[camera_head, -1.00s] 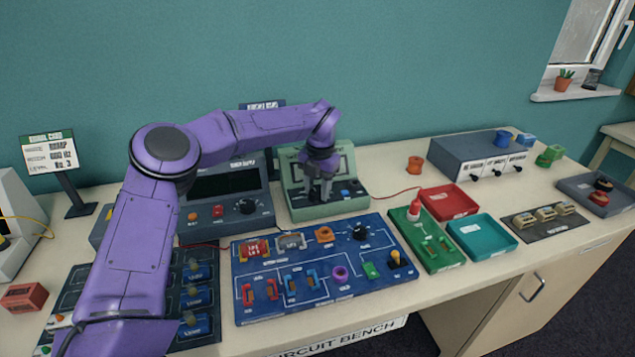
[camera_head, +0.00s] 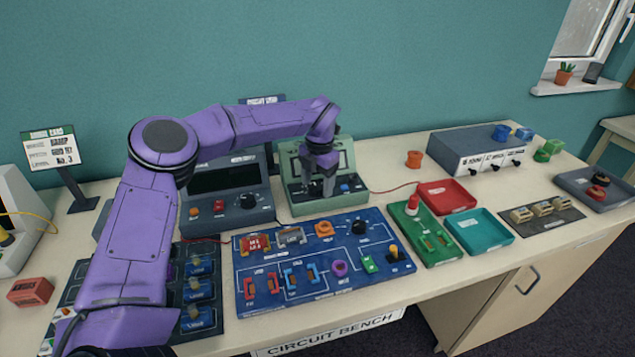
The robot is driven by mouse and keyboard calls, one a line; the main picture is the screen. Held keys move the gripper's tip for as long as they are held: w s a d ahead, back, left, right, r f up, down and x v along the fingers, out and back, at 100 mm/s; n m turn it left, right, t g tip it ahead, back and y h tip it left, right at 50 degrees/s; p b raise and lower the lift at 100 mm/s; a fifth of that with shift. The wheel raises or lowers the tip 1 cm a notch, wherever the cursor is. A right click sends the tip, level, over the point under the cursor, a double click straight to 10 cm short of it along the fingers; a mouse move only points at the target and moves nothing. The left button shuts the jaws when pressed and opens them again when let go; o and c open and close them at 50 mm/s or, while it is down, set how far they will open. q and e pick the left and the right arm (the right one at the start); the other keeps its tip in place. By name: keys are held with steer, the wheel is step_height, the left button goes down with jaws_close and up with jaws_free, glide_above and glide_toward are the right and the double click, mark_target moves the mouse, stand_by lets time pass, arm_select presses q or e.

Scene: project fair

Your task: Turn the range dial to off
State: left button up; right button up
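A green meter (camera_head: 289,179) with a sloped front and a screen stands at the back of the bench, near the middle. A blue button (camera_head: 345,187) shows on its front, with a small red one beside it. My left gripper (camera_head: 320,190) points down in front of the meter's face, its two fingers at the lower front panel. The fingers look a little apart, but I cannot tell whether anything is between them. The range dial is not clearly seen; the fingers cover that part of the panel. My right gripper is not in view.
A dark power supply (camera_head: 232,205) with a black knob stands left of the meter. A blue circuit board (camera_head: 350,286) lies in front. A green board (camera_head: 437,251), red tray (camera_head: 447,196) and teal tray (camera_head: 480,234) are to the right. A red cable leaves the meter.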

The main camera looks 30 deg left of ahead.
mark_target(319, 187)
arm_select(q)
step_height(319, 187, up, 10)
steer(key=b, duration=0.1)
steer(key=shift+d+r, duration=0.25)
steer(key=shift+d, duration=0.05)
stand_by(0.6)
